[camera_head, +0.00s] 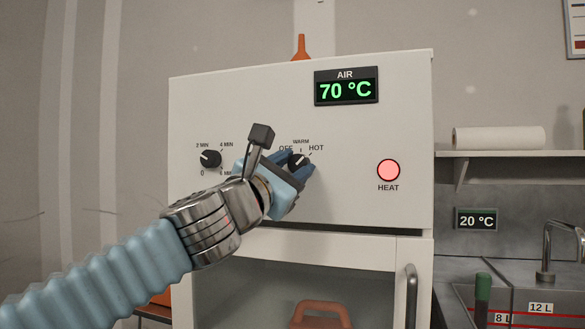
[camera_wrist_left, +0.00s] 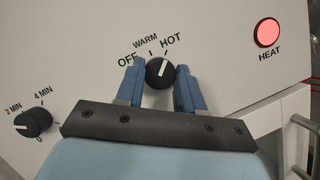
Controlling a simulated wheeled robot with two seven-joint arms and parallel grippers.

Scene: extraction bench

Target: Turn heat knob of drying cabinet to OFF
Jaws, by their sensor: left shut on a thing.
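The heat knob (camera_head: 299,160) is a round black dial with a white line, on the white front panel of the drying cabinet (camera_head: 235,120). It has OFF, WARM and HOT marks around it. In the left wrist view the knob (camera_wrist_left: 159,72) has its line pointing up and slightly right, towards HOT. My left gripper (camera_head: 297,168) has its blue fingers on either side of the knob and is shut on it. In the left wrist view the fingers (camera_wrist_left: 160,85) flank the knob. The display (camera_head: 346,90) reads 70 °C and the HEAT lamp (camera_head: 388,170) glows red.
A timer knob (camera_head: 210,159) sits left of my gripper, close to my wrist. The cabinet door (camera_head: 350,252) with its handle (camera_head: 411,295) is below. A shelf with a paper roll (camera_head: 498,138) and a sink tap (camera_head: 560,245) are at right.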

